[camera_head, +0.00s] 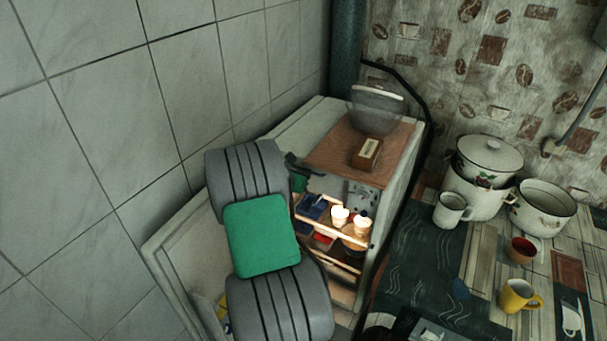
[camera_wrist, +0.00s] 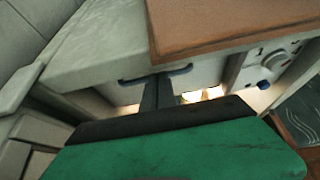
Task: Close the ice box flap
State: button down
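The fridge (camera_head: 402,190) stands open, with lit shelves inside. The ice box flap (camera_wrist: 204,76) is a pale panel under the fridge top in the wrist view, with a dark bar-like handle (camera_wrist: 128,79) across it. In the head view it shows only in part (camera_head: 326,184), behind my arm. My gripper (camera_wrist: 157,82) has its two dark fingers side by side, with no clear gap. Their tips are at the middle of the handle; I cannot tell whether they touch it. In the head view my arm hides most of the gripper. How far the flap stands open is unclear.
The open fridge door (camera_head: 185,255) is at the left, by the tiled wall. A glass bowl (camera_head: 376,108) and a small box (camera_head: 367,153) are on the brown fridge top. Cups (camera_head: 340,217) stand inside. The table at right holds enamel pots (camera_head: 542,207) and mugs.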

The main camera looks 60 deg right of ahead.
jog(key=shift+d+r, duration=0.1)
jog(key=shift+r, duration=0.15)
